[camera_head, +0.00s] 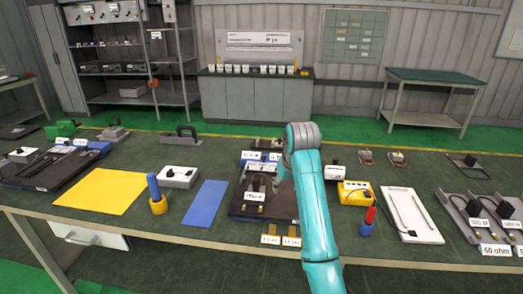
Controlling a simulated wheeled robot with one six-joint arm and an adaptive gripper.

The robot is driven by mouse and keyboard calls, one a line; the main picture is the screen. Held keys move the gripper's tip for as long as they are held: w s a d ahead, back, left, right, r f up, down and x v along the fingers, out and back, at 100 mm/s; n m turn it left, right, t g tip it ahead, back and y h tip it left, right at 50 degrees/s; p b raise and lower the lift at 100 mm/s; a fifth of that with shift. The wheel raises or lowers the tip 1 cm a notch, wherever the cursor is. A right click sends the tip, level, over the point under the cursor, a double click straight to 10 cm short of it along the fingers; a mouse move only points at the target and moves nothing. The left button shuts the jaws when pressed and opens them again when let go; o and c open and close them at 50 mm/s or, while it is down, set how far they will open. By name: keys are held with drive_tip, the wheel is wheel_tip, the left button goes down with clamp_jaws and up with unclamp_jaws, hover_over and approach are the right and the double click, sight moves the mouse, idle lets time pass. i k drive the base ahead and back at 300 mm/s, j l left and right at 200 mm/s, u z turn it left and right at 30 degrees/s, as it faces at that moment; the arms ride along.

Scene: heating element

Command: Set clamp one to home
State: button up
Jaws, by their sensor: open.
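My teal arm reaches over the workbench, and a small grey part of my gripper (281,181) shows at its left side, above the right part of a dark board (240,206). The gripper is open; its fingers are mostly hidden by my arm. The board carries a black block with a white label and small brass-coloured parts. Two tan pieces with white labels (270,239) lie at the bench's front edge. Two small reddish-grey clamp-like things (366,157) (396,158) stand at the back right. Their labels are too small to read, so I cannot tell which is clamp one.
A yellow meter (356,194), a red-and-blue screwdriver-like tool (368,221) and a white tray (412,229) stand right of my arm. A yellow sheet (102,195), a blue sheet (205,204) and a grey switch box (178,177) lie left. Bare bench shows between them.

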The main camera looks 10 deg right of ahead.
sight(263, 166)
drive_tip(key=i, duration=1)
